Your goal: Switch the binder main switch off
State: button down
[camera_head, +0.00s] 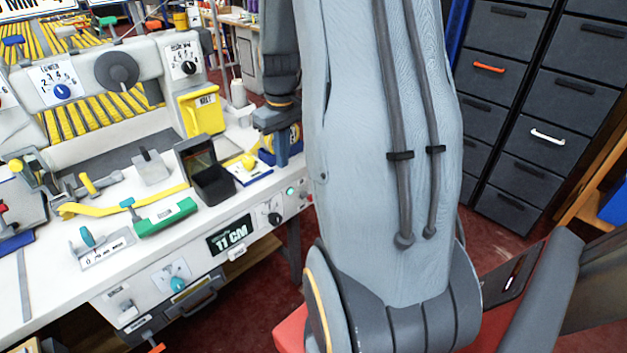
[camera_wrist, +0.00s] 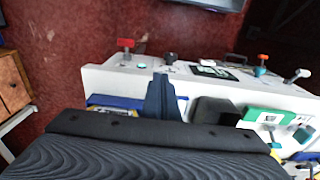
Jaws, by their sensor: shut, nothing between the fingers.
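The wrist view shows a red T-shaped handle (camera_wrist: 125,46) at the left end of the white binder's front edge. It looks like the main switch, but no label on it is readable. A green lamp (camera_wrist: 141,66) glows beside it and also shows in the head view (camera_head: 290,192). My gripper (camera_wrist: 160,80) is shut and empty, pointing at the front edge, to the right of the red handle and apart from it. In the head view my gripper (camera_head: 281,158) hangs over the table's right end. My arm covers part of that end.
A black knob (camera_head: 273,217) and an "11 CM" display (camera_head: 230,235) sit on the front panel. A black open box (camera_head: 205,170), a green block (camera_head: 165,217) and a yellow bin (camera_head: 202,110) stand on the table. Grey drawers (camera_head: 520,125) stand at right.

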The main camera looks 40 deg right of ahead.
send_over(309, 196)
jog(key=w+d, duration=0.2)
jog(key=shift+s+a+f+p, duration=0.15)
jog(key=shift+s+f+p, duration=0.1)
jog(key=shift+f+p, duration=0.15)
jog(key=f, duration=0.3)
jog(key=f+p, duration=0.1)
jog(key=f, duration=0.2)
jog(key=f+p, duration=0.1)
jog(key=f, duration=0.3)
jog(key=shift+w+a, duration=0.1)
jog(key=shift+w, duration=0.2)
jog(key=shift+s+f+p, duration=0.5)
jog(key=shift+s+f, duration=0.15)
jog(key=shift+f, duration=0.35)
jog(key=shift+s+f, duration=0.3)
jog(key=shift+f, duration=0.4)
